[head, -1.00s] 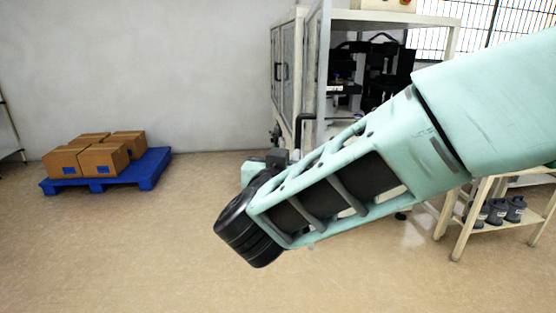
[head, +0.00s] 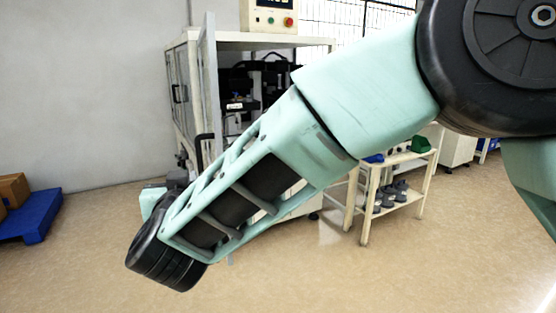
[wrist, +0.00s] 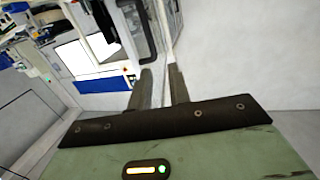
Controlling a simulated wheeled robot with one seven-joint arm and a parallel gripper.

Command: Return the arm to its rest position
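My arm stretches across the head view from the upper right to the lower left, bent at its joints. My gripper (wrist: 161,72) shows in the wrist view, with two dark fingers apart and nothing held between them. In the head view the gripper's fingers cannot be made out behind the arm's end. The wrist view is tilted, with a pale wall and part of a machine beyond the fingers.
A white machine cabinet (head: 183,95) with an open door stands behind my arm. A cream cart (head: 364,212) with grey parts and bins stands to its right. A blue pallet (head: 38,214) with boxes (head: 13,190) is at the left edge. Open floor lies in front.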

